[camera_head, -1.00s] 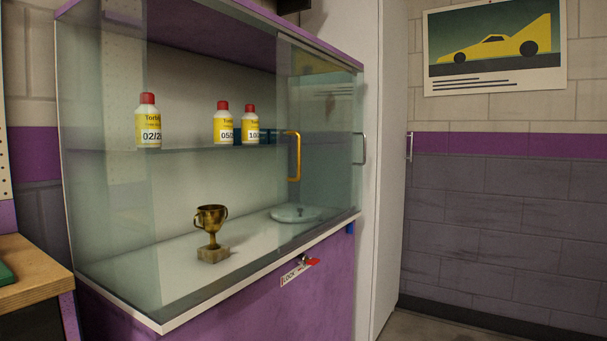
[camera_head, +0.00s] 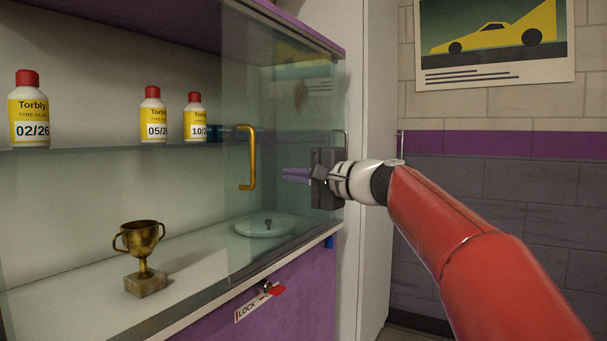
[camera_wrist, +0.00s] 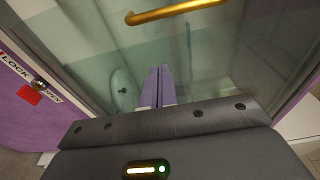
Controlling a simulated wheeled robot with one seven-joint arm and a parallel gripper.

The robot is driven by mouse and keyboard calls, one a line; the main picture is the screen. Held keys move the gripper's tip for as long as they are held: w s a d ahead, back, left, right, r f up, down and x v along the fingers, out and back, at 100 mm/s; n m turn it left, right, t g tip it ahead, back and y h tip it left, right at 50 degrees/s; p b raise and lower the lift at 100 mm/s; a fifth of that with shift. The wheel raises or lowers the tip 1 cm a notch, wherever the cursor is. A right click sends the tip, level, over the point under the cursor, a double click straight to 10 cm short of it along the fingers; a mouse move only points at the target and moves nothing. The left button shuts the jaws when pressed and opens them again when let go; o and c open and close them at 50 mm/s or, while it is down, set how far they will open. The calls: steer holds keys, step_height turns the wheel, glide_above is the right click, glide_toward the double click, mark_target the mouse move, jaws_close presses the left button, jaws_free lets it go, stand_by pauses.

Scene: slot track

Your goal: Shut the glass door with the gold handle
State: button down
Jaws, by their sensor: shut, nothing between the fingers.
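The glass door (camera_head: 285,100) stands across the right end of the display cabinet's front. The gold handle (camera_head: 252,160) is upright near the door's left edge; in the wrist view the gold handle (camera_wrist: 175,11) crosses the top. Left of that edge the cabinet front looks uncovered. My gripper (camera_head: 286,175) is in front of the glass, to the right of the handle and apart from it. Its purple fingers (camera_wrist: 157,72) are together and empty, pointing toward the handle side. Whether they touch the glass I cannot tell.
Inside the cabinet are a gold trophy (camera_head: 141,252), a round glass-like dish (camera_head: 264,226) and several bottles (camera_head: 154,118) on a shelf. A lock with a red key (camera_head: 272,291) sits on the purple panel below. A pale cabinet (camera_head: 368,80) with a metal handle stands to the right.

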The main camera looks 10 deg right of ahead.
steer(key=p+x, duration=0.1)
steer(key=x, duration=0.4)
steer(key=shift+a+r, duration=0.1)
steer(key=shift+a, duration=0.05)
steer(key=shift+s+a, duration=0.25)
steer(key=shift+s, duration=0.35)
steer(key=shift+s+a, duration=0.3)
steer(key=shift+s, duration=0.3)
steer(key=shift+s+a, duration=0.25)
steer(key=shift+s, duration=0.35)
steer(key=shift+s+b, duration=0.1)
steer(key=shift+b, duration=0.2)
steer(key=s+a, duration=1)
steer(key=s, duration=0.4)
steer(key=s+a+b, duration=0.1)
steer(key=s+a, duration=0.9)
steer(key=s, duration=0.4)
steer(key=shift+a, duration=0.3)
steer(key=shift+s, duration=0.15)
